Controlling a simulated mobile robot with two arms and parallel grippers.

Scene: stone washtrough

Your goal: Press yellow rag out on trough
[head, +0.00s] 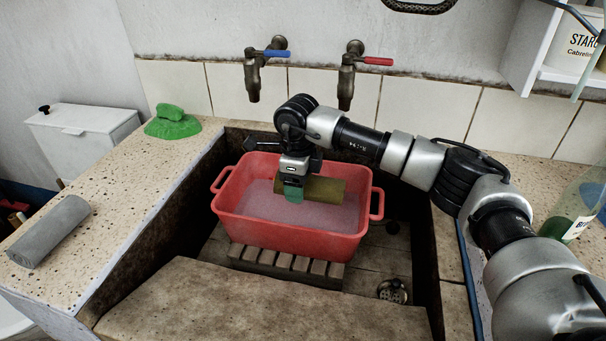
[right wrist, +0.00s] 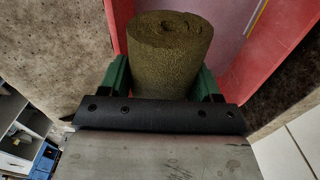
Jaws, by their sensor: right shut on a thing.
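The yellow rag (head: 326,190) is a dark olive-yellow roll. My right gripper (head: 293,192) is shut on it near its left part, over the red basin's opening. In the right wrist view the rolled rag (right wrist: 170,50) sits between the green fingers, its coiled end facing the camera. I cannot tell whether it touches the liquid. The stone trough (head: 265,305) surrounds the basin. My left gripper is out of view.
The red basin (head: 290,235) holds pale pinkish liquid and stands on a slatted rack (head: 286,264) in the trough. A grey roll (head: 50,231) and green cloth (head: 172,124) lie on the left ledge. Two taps (head: 252,80) hang above. A bottle (head: 578,212) stands right.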

